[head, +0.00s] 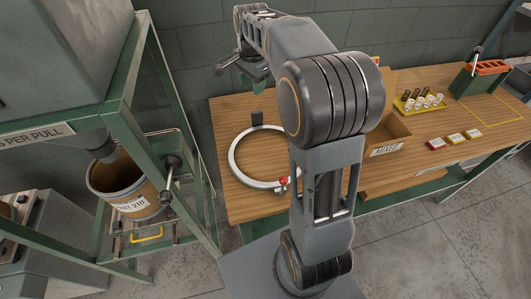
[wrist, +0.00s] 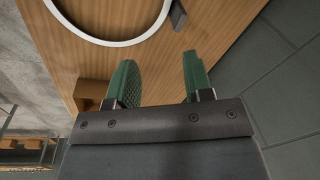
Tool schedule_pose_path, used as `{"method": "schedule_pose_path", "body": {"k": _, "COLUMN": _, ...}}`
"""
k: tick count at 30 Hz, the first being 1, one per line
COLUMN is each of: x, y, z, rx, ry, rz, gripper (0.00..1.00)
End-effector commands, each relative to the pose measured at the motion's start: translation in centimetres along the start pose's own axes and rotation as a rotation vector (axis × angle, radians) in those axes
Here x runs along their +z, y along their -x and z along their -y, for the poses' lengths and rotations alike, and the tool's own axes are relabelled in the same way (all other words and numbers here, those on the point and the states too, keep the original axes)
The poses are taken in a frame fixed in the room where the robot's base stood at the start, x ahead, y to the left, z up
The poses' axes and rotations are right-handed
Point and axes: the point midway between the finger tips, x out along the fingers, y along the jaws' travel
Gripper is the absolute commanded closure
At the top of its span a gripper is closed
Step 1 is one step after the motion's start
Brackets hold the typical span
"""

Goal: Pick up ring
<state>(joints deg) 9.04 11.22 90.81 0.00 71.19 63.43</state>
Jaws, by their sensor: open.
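A large pale grey ring (head: 234,163) lies flat at the left end of the wooden bench. A red knob (head: 283,181) sits at its front right edge, and my arm hides part of its right side. In the wrist view, part of the ring (wrist: 103,43) shows at the top left, beyond the fingertips. My gripper (head: 243,88) is above the back of the bench, behind and above the ring and apart from it. In the wrist view its green fingers (wrist: 157,66) are spread with nothing between them.
A small dark block (head: 257,119) stands just behind the ring. A labelled box (head: 388,150), a yellow tray of springs (head: 420,101) and small coloured boxes (head: 455,139) are to the right. A green frame holding a bucket (head: 128,190) stands left.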

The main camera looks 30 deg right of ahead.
Motion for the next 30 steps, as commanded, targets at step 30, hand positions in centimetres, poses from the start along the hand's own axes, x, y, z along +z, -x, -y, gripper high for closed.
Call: {"method": "schedule_pose_path", "body": {"k": 30, "x": -5.8, "y": -16.9, "z": 3.2, "rx": 0.117, "ry": -0.507, "rz": 0.025, "gripper": 0.53}}
